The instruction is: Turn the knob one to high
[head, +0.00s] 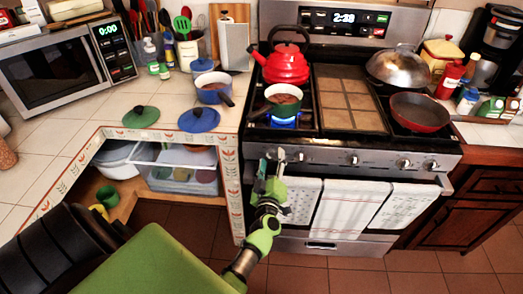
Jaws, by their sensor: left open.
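The stove's front panel (330,158) carries a row of silver knobs, including one knob (298,157) just right of my gripper and another (353,160) near the middle. My left gripper (271,160) is open at the left end of this row, its fingertips pointing up at the panel. The fingers cover part of the panel, and I cannot tell whether they touch a knob. A blue flame (284,122) burns under the small green pot (284,98) on the front left burner. My right gripper is not in view.
A red kettle (287,68) stands behind the pot. A red pan (419,112) and a domed lid (397,65) are on the right burners. Towels (345,212) hang on the oven handle below the panel. A tiled counter (160,90) lies left of the stove.

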